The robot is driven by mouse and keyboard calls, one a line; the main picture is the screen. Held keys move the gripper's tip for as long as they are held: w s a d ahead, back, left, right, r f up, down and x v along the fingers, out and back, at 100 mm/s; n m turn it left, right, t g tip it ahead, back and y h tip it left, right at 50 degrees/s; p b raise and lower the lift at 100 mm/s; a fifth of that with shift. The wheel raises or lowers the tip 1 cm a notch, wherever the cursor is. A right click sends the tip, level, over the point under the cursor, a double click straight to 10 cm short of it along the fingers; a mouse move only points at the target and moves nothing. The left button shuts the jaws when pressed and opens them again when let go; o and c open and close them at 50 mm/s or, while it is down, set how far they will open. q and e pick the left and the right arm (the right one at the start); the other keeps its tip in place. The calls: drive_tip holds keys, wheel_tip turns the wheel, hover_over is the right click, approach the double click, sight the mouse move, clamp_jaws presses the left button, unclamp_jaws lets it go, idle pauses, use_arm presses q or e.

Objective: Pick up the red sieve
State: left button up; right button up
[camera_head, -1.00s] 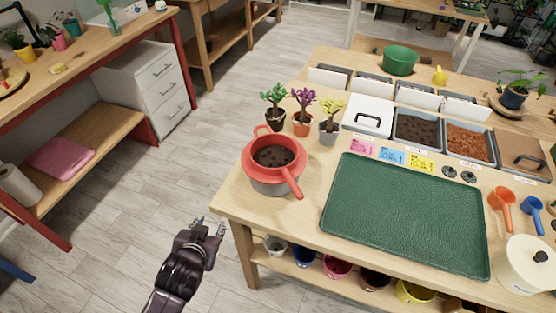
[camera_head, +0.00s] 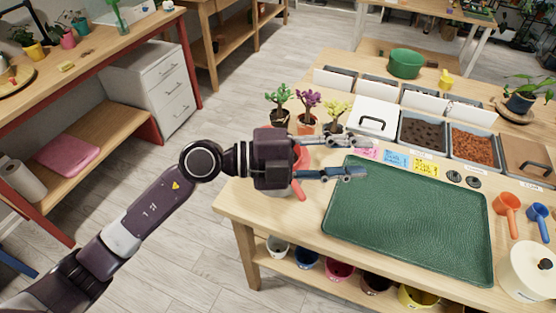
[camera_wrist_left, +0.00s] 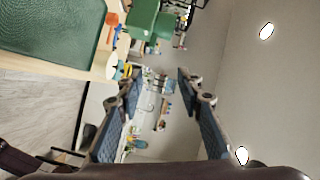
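The red sieve (camera_head: 298,190) sits on the near left part of the table, on top of a pot. In the head view my left gripper and wrist cover most of it; only its handle and a bit of rim show. My left gripper (camera_head: 352,157) is open and empty, its fingers pointing right, above the table between the sieve and the green mat. In the left wrist view the open left gripper (camera_wrist_left: 160,115) has nothing between its fingers. The sieve does not show there. My right gripper is not in view.
Small potted plants (camera_head: 307,110) stand just behind the gripper. A green mat (camera_head: 410,220) covers the table's middle. Soil bins (camera_head: 423,130) line the back. An orange scoop (camera_head: 507,205) and a cream pot (camera_head: 528,270) are at the right.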

use_arm(q)
drive_tip(key=w+a+f+m+y, duration=0.1)
drive_tip(key=w+a+f+y, duration=0.1)
drive_tip(key=a+f+y, duration=0.35)
drive_tip(key=n+y, duration=0.1)
drive_tip(key=y, duration=0.5)
approach(293, 182)
wheel_tip(293, 182, down, 3)
drive_tip(key=d, duration=0.1)
drive_tip(key=shift+h, duration=0.25)
drive_tip(key=p+x, duration=0.1)
drive_tip(key=x, duration=0.1)
drive_tip(key=p+x, duration=0.1)
drive_tip(key=x, duration=0.4)
drive_tip(key=shift+w+d+f+p, duration=0.15)
drive_tip(key=shift+w+d+p, duration=0.05)
drive_tip(key=shift+w+p, duration=0.25)
drive_tip(key=shift+d+f, duration=0.1)
drive_tip(key=shift+f, duration=0.15)
drive_tip(key=shift+c, duration=0.7)
drive_tip(key=shift+w, duration=0.1)
clamp_jaws()
